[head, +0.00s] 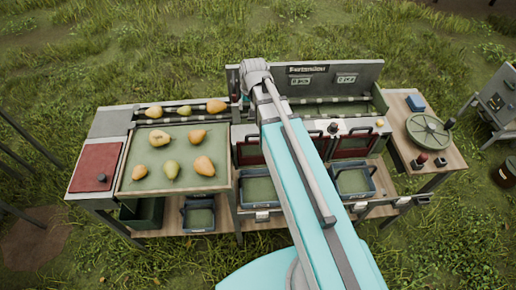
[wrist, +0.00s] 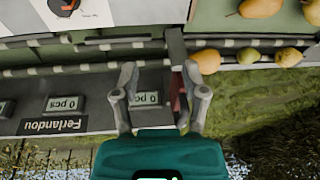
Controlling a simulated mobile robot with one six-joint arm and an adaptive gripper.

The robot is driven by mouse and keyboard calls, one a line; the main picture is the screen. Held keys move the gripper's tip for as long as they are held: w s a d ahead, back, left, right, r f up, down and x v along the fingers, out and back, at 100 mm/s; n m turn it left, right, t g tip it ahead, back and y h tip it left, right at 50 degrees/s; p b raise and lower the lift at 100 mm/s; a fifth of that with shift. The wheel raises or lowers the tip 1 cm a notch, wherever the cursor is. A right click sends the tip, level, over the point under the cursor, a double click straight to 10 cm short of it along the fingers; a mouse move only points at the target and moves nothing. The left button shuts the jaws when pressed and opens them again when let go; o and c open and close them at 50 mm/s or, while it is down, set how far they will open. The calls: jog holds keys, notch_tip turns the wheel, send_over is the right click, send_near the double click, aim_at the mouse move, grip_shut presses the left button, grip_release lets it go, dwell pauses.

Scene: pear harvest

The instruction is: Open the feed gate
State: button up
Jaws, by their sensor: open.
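My gripper (wrist: 159,70) is open and empty in the wrist view, its two grey fingers spread over the rear feed lane. A grey upright plate (wrist: 176,48) with a reddish part (wrist: 179,103) below it stands at the lane's end beside the pears; it looks like the feed gate. The right finger is close to it; I cannot tell if they touch. In the head view a small dark and reddish piece (head: 235,99) shows at the same place. My gripper is hidden there behind my arm. Three lane pears (head: 185,108) lie left of the gate.
A green tray (head: 197,138) holds several pears in front of the lane. A back panel (head: 345,78) with small displays rises behind the lane and shows upside down in the wrist view. Bins (head: 259,189) stand at the front.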

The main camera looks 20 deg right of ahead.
jog(key=s+f+n+g+b, duration=0.1)
jog(key=s+f+g+b, duration=0.1)
jog(key=s+f+b, duration=0.6)
jog(key=s+f, duration=0.1)
jog(key=s, duration=0.2)
jog(key=shift+s+d+f, duration=0.2)
jog(key=shift+d, duration=0.05)
jog(key=shift+s+g+h, duration=0.3)
jog(key=shift+s, duration=0.45)
